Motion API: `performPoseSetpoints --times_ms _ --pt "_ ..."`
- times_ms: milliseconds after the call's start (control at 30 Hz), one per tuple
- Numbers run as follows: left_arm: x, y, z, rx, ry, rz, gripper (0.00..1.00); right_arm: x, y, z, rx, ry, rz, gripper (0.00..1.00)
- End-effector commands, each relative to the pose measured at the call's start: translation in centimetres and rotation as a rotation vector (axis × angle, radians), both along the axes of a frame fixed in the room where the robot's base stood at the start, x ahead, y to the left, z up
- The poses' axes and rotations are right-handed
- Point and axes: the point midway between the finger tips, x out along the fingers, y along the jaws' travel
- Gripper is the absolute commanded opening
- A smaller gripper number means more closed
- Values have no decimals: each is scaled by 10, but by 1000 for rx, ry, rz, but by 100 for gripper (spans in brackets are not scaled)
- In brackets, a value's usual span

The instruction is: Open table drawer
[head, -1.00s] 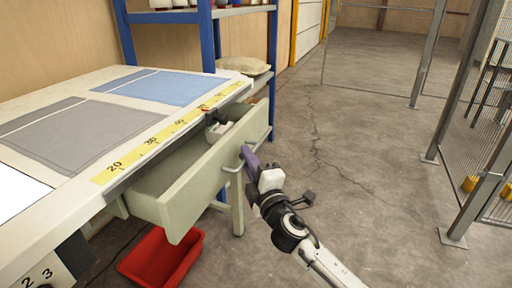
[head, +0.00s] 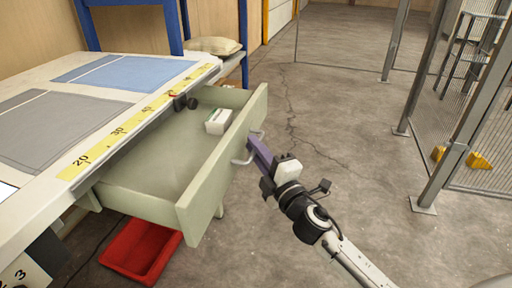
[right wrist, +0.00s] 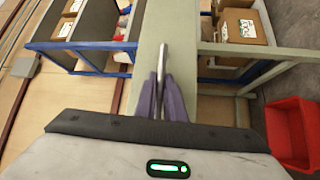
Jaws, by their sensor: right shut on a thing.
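The pale green table drawer (head: 217,163) is pulled out from the table (head: 105,148) in the head view. Its inside is in sight, with a small white box (head: 218,121) near the far end. My right gripper (head: 258,150) is at the drawer front, shut on the metal drawer handle (head: 243,159). In the right wrist view, the purple fingers (right wrist: 163,98) close around the handle bar (right wrist: 162,62). My left gripper is not in view.
A red bin (head: 140,250) stands on the floor below the drawer. A blue-framed shelf with a pillow (head: 212,46) stands behind the table. A wire fence (head: 480,130) is at the right. The floor between is clear.

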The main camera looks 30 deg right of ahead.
Motion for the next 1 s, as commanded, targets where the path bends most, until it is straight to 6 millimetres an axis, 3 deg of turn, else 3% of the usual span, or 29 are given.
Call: performPoseSetpoints --times_ms 33,67,167,567,1000 --pt "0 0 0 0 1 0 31 0 1 0 0 0 3 0" --pt "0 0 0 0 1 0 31 0 1 0 0 0 3 11" --pt "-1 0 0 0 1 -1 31 0 1 0 0 0 3 28" --pt "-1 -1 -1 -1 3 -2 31 -7 1 -2 1 1 1 28" --pt "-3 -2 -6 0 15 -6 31 -82 1 -12 1 2 0 28"
